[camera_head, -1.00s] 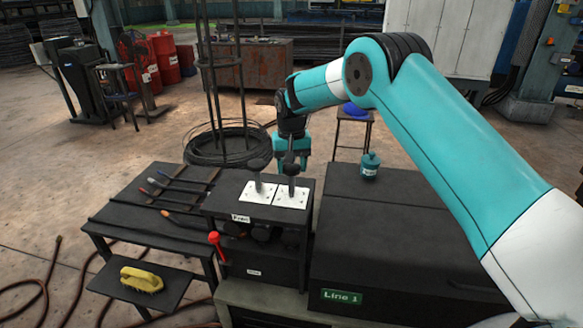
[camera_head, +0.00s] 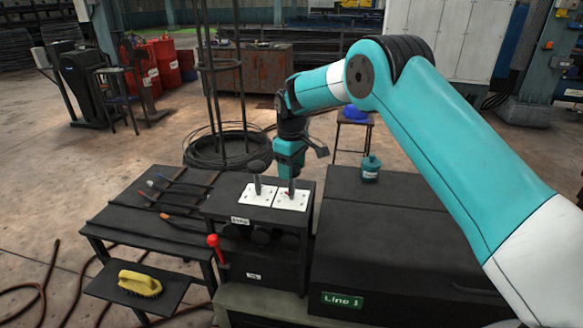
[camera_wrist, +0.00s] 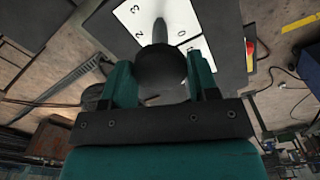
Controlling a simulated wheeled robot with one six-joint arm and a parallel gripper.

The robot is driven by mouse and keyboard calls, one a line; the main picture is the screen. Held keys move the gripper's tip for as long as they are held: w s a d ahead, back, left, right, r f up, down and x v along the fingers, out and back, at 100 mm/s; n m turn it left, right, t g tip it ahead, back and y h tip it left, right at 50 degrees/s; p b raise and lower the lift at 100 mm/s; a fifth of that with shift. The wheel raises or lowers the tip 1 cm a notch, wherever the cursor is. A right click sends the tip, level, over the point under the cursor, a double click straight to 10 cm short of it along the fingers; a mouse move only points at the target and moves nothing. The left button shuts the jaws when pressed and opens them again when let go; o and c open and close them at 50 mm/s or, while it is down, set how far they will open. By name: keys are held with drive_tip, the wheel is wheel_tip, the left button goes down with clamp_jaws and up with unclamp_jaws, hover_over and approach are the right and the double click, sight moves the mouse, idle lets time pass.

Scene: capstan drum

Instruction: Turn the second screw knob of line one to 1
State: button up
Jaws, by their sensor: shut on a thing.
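Two white plates lie side by side on a black box top, the left plate (camera_head: 247,195) and the right plate (camera_head: 283,204). A dark knob on a thin stem, the left knob (camera_head: 257,169), stands free on the left plate. My gripper (camera_head: 290,177) points down over the right plate and hides that plate's knob there. In the wrist view, my gripper (camera_wrist: 160,82) is shut on a round dark knob (camera_wrist: 162,65), with one finger on each side. Its grey stem leads to a white plate (camera_wrist: 178,15) with black digits, among them 3, 2 and 0. I cannot tell which digit the knob points to.
A green "Line 1" sign (camera_head: 342,299) is on the front of the large dark cabinet (camera_head: 400,225) at right. A red-headed lever (camera_head: 213,241) stands at the box's front. A black table (camera_head: 150,215) with tools is at left, with a yellow brush (camera_head: 140,282) on a lower shelf.

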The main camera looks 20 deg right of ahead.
drive_tip(key=shift+r+n, duration=0.1)
drive_tip(key=shift+n, duration=0.5)
drive_tip(key=o, duration=0.9)
wheel_tip(320, 180, up, 17)
drive_tip(key=shift+r+b, duration=0.15)
drive_tip(key=shift+b, duration=1)
